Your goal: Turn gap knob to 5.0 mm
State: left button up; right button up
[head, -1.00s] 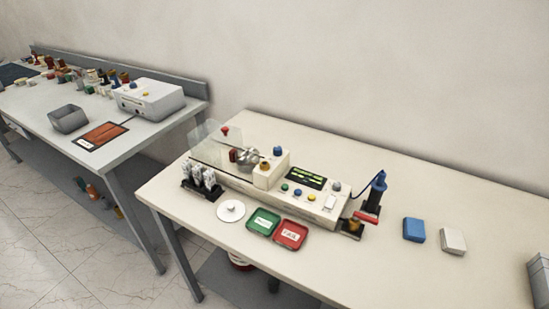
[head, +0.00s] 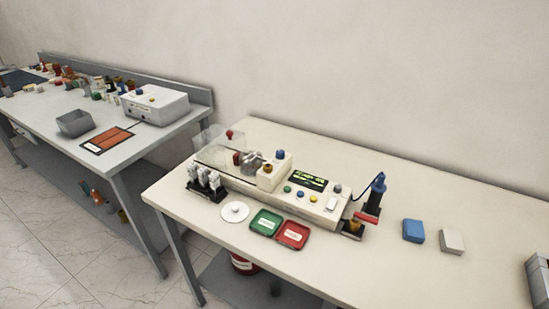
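The cream test unit (head: 316,209) stands on the right-hand table. A raised housing on it carries a blue knob (head: 279,155) and a brass-coloured knob (head: 268,168). Its front panel has a lit green display (head: 308,181), coloured buttons and a small grey knob (head: 338,188). I cannot tell which knob sets the gap, and the display digits are too small to read. A clear cover (head: 212,139) with a red knob (head: 229,134) stands at the unit's left, by metal parts (head: 251,161). Neither of my grippers is in view.
A rack of white pieces (head: 205,184), a white disc (head: 235,212), a green tray (head: 257,227) and a red tray (head: 284,242) sit before the unit. A blue-topped tool (head: 377,187) stands at its right. Blue (head: 413,230) and white (head: 452,241) blocks lie farther right.

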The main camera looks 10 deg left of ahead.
aim_at(280, 153)
jog(key=k, duration=0.3)
jog(key=u, duration=1.1)
jog(key=i, duration=0.75)
jog(key=z, duration=1.7)
